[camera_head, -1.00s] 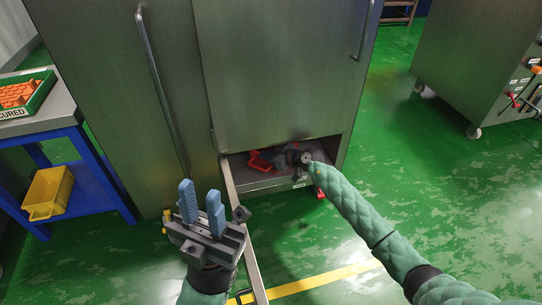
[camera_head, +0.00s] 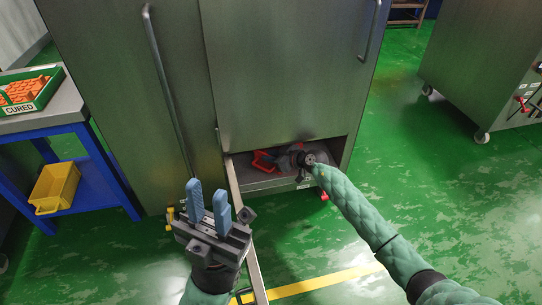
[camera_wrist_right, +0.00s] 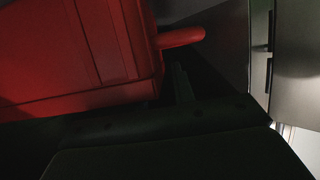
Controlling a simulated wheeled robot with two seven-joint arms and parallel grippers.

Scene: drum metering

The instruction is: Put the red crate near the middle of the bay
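The red crate (camera_head: 263,160) is inside the low open bay (camera_head: 270,185) of the steel cabinet, partly hidden by my right gripper and the cabinet front. In the right wrist view the red crate (camera_wrist_right: 75,55) fills the upper left, close to the camera, with a red bar-like part (camera_wrist_right: 182,38) sticking out. My right gripper (camera_head: 285,160) reaches into the bay beside the crate; its fingers are not clear in either view, so I cannot tell whether it grips the crate. My left gripper (camera_head: 208,208) is outside, in front of the cabinet, with its blue fingers apart and nothing between them.
An open door edge (camera_head: 243,225) stands at the bay's left side, close to my left gripper. A blue bench (camera_head: 100,165) at left carries a green CURED tray (camera_head: 45,98) and a yellow bin (camera_head: 52,188). A wheeled cabinet (camera_head: 480,65) stands at right. Green floor at right is clear.

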